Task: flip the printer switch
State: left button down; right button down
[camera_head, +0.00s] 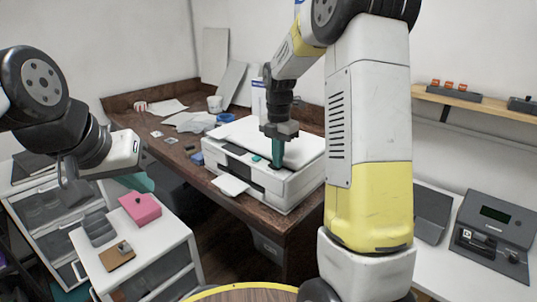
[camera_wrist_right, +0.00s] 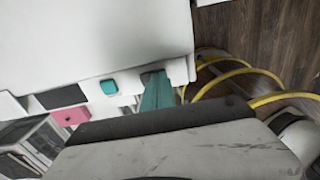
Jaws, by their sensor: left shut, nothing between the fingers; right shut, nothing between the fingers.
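The white printer (camera_head: 300,150) stands on the brown desk, its front panel toward me. My right gripper (camera_head: 277,165) points down at that panel with its teal fingers shut and empty. In the right wrist view its fingertips (camera_wrist_right: 156,78) are at a small dark part of the printer front (camera_wrist_right: 130,82), largely hidden by the fingers. I cannot tell whether this part is the switch or whether they touch. A teal button (camera_wrist_right: 109,87) is left of the fingers, apart from them. My left gripper (camera_head: 138,182) is far left of the printer, shut and empty.
The desk (camera_head: 192,155) carries papers, a white cup (camera_head: 215,104) and small parts left of the printer. A white drawer cabinet with a pink box (camera_head: 140,208) stands front left. Yellow coils (camera_wrist_right: 245,72) show beside the printer in the right wrist view.

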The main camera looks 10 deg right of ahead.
jog(key=shift+s+d+f+t+y, duration=0.2)
jog(key=shift+s+f+t+y, duration=0.1)
jog(key=shift+f+t+y, duration=0.15)
jog(key=shift+a, duration=0.1)
jog(key=shift+f, duration=0.1)
jog(key=shift+w+a+r, duration=0.2)
jog(key=shift+w+a, duration=0.4)
jog(key=shift+w, duration=0.05)
